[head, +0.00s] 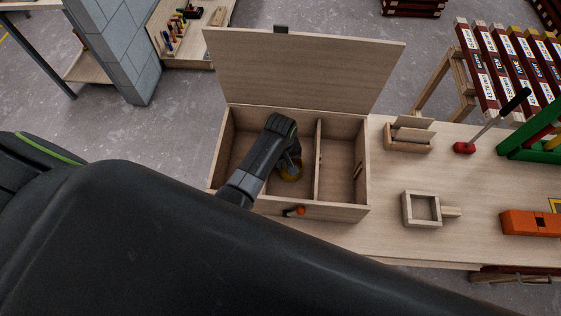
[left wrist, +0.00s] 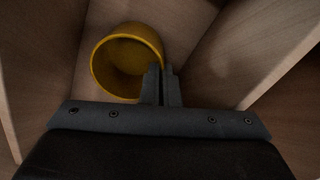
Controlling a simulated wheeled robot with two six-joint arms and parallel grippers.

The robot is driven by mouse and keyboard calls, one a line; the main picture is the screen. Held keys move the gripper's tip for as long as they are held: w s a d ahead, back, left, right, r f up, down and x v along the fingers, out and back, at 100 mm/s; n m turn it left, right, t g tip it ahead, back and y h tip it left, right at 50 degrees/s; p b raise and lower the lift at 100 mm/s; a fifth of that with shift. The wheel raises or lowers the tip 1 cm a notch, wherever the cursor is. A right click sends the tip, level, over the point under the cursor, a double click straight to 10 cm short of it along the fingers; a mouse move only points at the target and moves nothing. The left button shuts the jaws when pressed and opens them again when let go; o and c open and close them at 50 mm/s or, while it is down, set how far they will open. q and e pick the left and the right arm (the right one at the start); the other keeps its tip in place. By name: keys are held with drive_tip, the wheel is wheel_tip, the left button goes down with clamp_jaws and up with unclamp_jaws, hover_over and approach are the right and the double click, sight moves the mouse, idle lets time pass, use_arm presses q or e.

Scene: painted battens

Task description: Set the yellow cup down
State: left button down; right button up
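The yellow cup (head: 291,178) is inside the left compartment of an open wooden box (head: 318,209), partly hidden behind my left gripper (head: 290,165) in the head view. In the left wrist view the cup (left wrist: 104,68) shows its open mouth. My left gripper's fingers (left wrist: 161,75) are close together at the right side of its rim, with the cup's wall between them. I cannot tell whether the cup's base touches the box floor. My right gripper is not in view.
A divider (head: 318,160) splits the box, and its lid (head: 305,70) stands open behind. To the right on the bench are a small wooden frame with a handle (head: 408,220), a slotted wooden holder (head: 395,144), a red-based lever (head: 465,148) and an orange block (head: 520,222).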

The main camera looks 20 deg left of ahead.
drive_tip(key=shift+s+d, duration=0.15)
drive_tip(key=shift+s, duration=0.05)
use_arm(q)
drive_tip(key=shift+f, duration=0.1)
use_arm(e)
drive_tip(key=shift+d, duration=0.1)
use_arm(q)
drive_tip(key=c, duration=2.1)
unclamp_jaws()
drive_tip(key=o, duration=0.4)
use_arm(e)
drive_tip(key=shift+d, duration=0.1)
